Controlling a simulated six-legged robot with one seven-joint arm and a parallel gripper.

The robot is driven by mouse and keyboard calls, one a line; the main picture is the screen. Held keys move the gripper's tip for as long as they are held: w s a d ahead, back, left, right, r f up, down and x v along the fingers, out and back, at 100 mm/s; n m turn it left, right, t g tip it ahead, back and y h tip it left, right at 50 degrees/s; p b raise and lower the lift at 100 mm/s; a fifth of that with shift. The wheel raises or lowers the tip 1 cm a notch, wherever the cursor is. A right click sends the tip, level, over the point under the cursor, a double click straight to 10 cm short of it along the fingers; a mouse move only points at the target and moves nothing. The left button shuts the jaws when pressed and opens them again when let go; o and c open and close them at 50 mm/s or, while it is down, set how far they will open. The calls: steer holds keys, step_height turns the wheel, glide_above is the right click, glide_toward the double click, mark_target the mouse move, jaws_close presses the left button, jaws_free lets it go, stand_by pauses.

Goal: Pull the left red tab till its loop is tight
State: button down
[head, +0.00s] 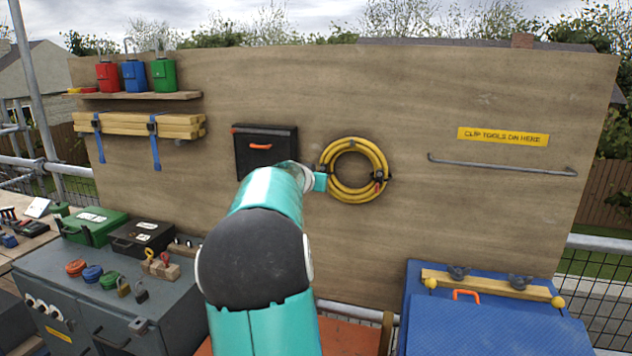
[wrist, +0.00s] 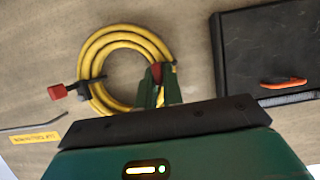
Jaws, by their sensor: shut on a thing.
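A coiled yellow hose (head: 354,143) hangs on the brown board; it also shows in the wrist view (wrist: 108,40). The right red tab (head: 379,175) sits on a dark loop around the coil's right side. In the upside-down wrist view this tab (wrist: 57,91) sticks out at the left, free of my gripper. My gripper (wrist: 158,88) is shut on the left red tab (wrist: 156,72), at the coil's edge nearer the black box. Only a small part of that tab shows between the fingers. I cannot tell how tight its loop is.
A black box (head: 282,139) with an orange handle is on the board just left of the coil. A metal rail (head: 500,167) runs under a yellow sign (head: 503,136) at the right. A blue case (head: 490,325) stands below. The board between coil and rail is bare.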

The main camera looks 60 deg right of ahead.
steer(key=shift+a+r, duration=0.1)
steer(key=shift+a, duration=0.3)
steer(key=c, duration=1)
jaws_free()
steer(key=shift+o, duration=0.2)
steer(key=shift+a, duration=0.1)
steer(key=a, duration=0.2)
steer(key=s+a, duration=0.1)
steer(key=a, duration=0.2)
steer(key=shift+a, duration=0.35)
